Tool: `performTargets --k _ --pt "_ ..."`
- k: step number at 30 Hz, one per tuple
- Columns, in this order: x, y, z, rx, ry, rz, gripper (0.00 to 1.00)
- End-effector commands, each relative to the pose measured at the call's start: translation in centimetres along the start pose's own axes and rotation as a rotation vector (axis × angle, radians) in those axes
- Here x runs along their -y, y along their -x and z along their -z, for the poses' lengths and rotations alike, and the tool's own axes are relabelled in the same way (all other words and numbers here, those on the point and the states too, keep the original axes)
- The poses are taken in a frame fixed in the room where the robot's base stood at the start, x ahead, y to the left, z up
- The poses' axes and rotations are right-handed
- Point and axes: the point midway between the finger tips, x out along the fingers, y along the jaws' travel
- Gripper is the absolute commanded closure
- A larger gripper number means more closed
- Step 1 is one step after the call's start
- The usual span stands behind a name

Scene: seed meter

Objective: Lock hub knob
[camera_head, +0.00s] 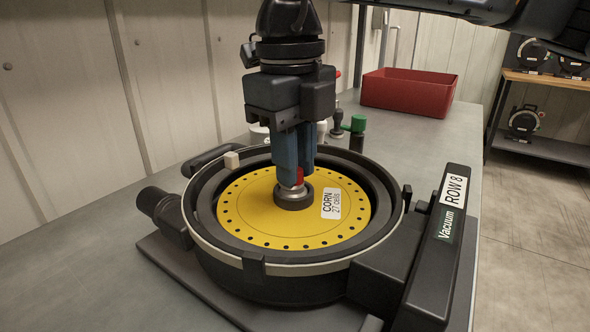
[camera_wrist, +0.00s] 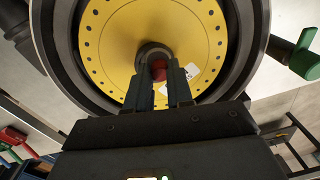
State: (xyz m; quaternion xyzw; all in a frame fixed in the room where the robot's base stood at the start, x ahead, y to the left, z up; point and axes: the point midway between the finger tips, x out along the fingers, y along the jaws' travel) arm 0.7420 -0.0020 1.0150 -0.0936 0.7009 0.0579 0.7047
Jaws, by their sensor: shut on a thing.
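The seed meter (camera_head: 290,265) is a round black housing on the workbench, open at the top. A yellow disc (camera_head: 260,226) with a ring of small holes and a white "CORN 27 cells" label (camera_head: 331,203) lies flat in it. A dark round hub (camera_head: 294,201) sits at the disc's centre. My gripper (camera_head: 296,182) points down over the hub, its blue-grey fingers shut on the red hub knob (camera_head: 300,174). The red knob also shows between the fingertips in the wrist view (camera_wrist: 158,72). The fingers hide most of the knob, so its turn cannot be told.
A black bar marked "ROW 8" and "Vacuum" (camera_head: 437,250) stands at the meter's right. A green-handled part (camera_head: 357,126) and a red bin (camera_head: 408,92) are behind it. Shelves with black round units (camera_head: 523,122) stand at the far right. The bench's front left is clear.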

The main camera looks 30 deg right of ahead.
Motion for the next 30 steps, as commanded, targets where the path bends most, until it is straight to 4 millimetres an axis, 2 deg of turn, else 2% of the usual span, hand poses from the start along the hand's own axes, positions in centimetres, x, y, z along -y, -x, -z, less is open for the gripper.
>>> performTargets --k 17,18,26,30 --pt "0.05 0.04 -0.05 0.000 -0.036 0.001 1.00" --pt "0.05 0.04 -0.05 0.000 -0.036 0.001 0.78" --pt "0.03 0.02 -0.02 -0.001 -0.035 0.001 0.53" --pt "0.03 0.01 -0.01 -0.001 -0.035 0.001 0.53"
